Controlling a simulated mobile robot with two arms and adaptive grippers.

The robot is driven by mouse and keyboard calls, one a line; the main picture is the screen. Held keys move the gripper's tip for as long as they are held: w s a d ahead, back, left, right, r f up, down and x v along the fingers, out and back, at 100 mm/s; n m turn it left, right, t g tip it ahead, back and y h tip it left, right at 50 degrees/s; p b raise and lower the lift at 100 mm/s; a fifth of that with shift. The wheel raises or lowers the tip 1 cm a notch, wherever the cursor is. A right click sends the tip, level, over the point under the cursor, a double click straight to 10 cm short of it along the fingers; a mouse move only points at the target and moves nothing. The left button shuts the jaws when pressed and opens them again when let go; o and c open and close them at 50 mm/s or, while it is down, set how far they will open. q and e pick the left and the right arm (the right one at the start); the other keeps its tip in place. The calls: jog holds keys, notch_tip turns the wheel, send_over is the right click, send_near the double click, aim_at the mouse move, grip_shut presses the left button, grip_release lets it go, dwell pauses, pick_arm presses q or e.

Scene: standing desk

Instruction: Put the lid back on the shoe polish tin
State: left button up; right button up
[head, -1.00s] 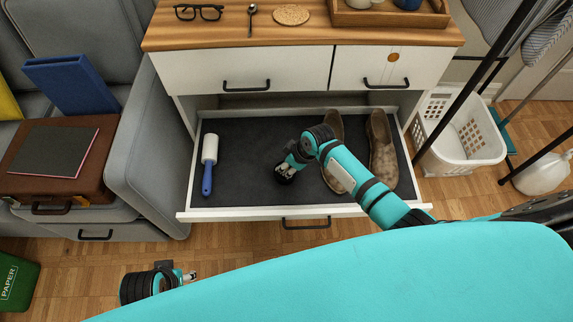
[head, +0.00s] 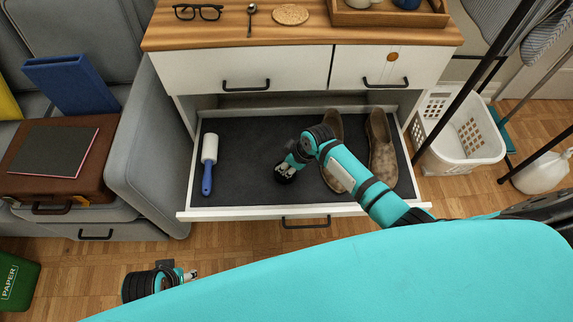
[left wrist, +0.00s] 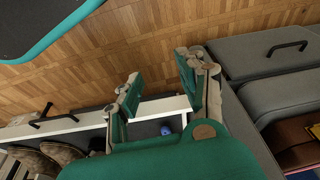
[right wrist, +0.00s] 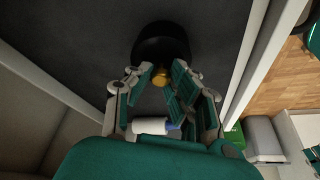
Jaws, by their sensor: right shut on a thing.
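My right gripper (head: 287,169) is low over the dark drawer liner, left of the shoes. In the right wrist view, its fingers (right wrist: 162,88) are shut on a small brass-coloured knob (right wrist: 161,77) at the near edge of a round black piece (right wrist: 160,42), which looks like the lid. The black piece (head: 284,177) shows only partly in the head view. The tin's body is not clearly distinguishable; I cannot tell whether it is under the lid. My left gripper (head: 191,275) is open and empty in front of the drawer; its spread fingers show in the left wrist view (left wrist: 158,88).
The open drawer (head: 250,214) holds a lint roller (head: 208,165) with a blue handle at left and a pair of brown shoes (head: 381,150) at right. A sofa (head: 150,150) stands left, a white basket (head: 455,135) right. The wooden top (head: 220,35) is above.

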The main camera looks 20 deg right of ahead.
pick_arm(q)
jog(key=shift+f, duration=0.2)
jog(key=shift+s+f, duration=0.1)
jog(key=shift+f, duration=0.25)
jog(key=shift+f, duration=0.35)
jog(key=shift+p, duration=0.3)
pick_arm(e)
jog(key=shift+f, duration=0.1)
pick_arm(q)
jog(key=shift+s+f, duration=0.35)
jog(key=shift+f, duration=0.25)
pick_arm(e)
jog(key=shift+f, duration=0.1)
pick_arm(q)
jog(key=shift+w, duration=0.1)
jog(key=shift+f, duration=0.65)
dwell(0.5)
